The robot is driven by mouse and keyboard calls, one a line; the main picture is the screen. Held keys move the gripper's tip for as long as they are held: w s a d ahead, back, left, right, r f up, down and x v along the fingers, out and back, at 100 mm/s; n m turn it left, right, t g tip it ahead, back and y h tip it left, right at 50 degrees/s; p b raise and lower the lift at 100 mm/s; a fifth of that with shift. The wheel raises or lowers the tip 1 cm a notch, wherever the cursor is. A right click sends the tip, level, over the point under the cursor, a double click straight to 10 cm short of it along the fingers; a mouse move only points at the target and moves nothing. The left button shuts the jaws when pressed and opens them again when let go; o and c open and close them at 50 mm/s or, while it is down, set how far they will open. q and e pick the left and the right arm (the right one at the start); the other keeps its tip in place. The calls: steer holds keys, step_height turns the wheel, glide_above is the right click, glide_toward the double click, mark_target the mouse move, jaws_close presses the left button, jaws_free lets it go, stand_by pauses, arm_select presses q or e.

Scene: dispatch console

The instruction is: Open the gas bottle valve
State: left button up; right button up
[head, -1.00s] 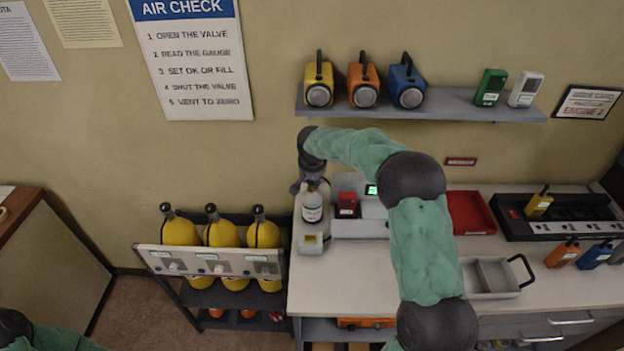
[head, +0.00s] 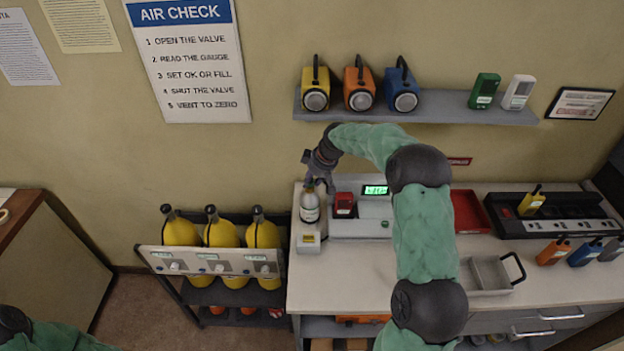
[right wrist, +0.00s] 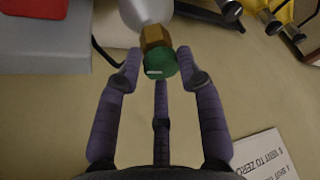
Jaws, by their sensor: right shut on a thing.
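The gas bottle (head: 310,211), pale with a white label, stands upright at the left end of the counter by a small grey block. In the right wrist view its pale shoulder (right wrist: 146,11) carries a brass fitting (right wrist: 154,37) and a green valve knob (right wrist: 158,66). My right gripper (head: 315,184) is at the bottle's top. In the right wrist view its fingers (right wrist: 160,72) are shut around the green knob. The knob is hidden in the head view. Part of my left arm shows at bottom left, but its gripper does not.
A grey device with a lit green display (head: 376,190) and a red item (head: 343,204) stand just right of the bottle. Yellow cylinders (head: 222,233) fill a rack at left. A shelf (head: 420,107) with lamps hangs above.

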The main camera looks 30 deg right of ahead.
steer(key=shift+w+n+g+y+b, duration=0.1)
steer(key=shift+n+g+y+b, duration=0.3)
steer(key=shift+n, duration=1.2)
steer(key=o, duration=1.1)
steer(key=shift+a, duration=0.1)
steer(key=shift+d+r, duration=0.25)
steer(key=shift+r, duration=0.15)
steer(key=v, duration=1.1)
